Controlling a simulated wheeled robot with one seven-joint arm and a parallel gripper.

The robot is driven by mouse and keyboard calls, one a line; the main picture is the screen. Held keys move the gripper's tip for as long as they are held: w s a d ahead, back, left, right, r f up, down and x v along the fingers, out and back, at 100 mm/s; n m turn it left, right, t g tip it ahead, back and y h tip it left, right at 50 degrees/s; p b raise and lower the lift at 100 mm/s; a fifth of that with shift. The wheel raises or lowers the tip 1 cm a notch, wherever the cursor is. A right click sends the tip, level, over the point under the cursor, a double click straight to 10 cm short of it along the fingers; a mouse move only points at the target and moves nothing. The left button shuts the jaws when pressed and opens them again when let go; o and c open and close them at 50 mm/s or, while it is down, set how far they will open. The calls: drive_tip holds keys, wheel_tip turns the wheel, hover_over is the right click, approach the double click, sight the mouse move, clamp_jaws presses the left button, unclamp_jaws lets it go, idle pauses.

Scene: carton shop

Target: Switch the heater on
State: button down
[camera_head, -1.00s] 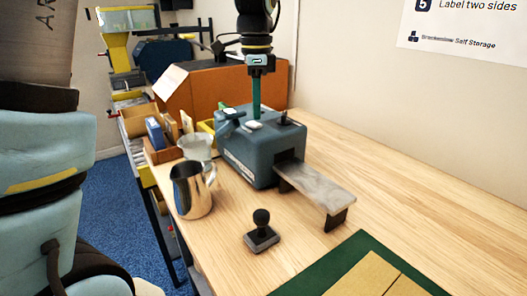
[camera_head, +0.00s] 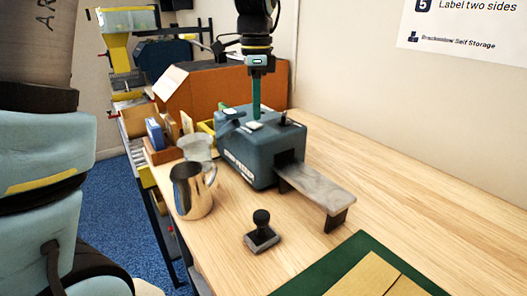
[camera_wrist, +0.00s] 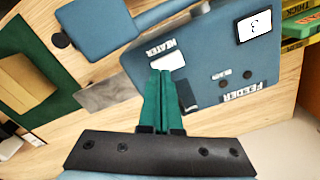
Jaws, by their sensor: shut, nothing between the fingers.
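The heater control is on a blue-grey machine (camera_head: 250,160) that stands on the wooden bench. In the wrist view the machine top (camera_wrist: 205,65) carries a HEATER label (camera_wrist: 161,48) beside a white switch piece (camera_wrist: 170,62). My gripper (camera_wrist: 162,72) is shut and empty, its green fingers pointing down onto the machine top. The fingertips overlap the near edge of the white piece; I cannot tell whether they touch it or which way the switch is set. In the head view my gripper (camera_head: 256,115) stands upright right above the white piece (camera_head: 254,126).
A FEEDER label (camera_wrist: 241,92) and dark knobs lie right of the fingers. A blue arm (camera_wrist: 105,25) of the machine is at upper left. A metal pitcher (camera_head: 191,191), a black-handled stamp (camera_head: 262,233) and a green mat (camera_head: 330,268) are on the bench.

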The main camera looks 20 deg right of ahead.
drive_tip(key=shift+f+b, duration=0.55)
drive_tip(key=shift+f, duration=0.45)
idle(1.0)
wheel_tip(320, 180, up, 7)
drive_tip(key=p, duration=0.6)
drive_tip(key=shift+r, duration=0.1)
idle(0.5)
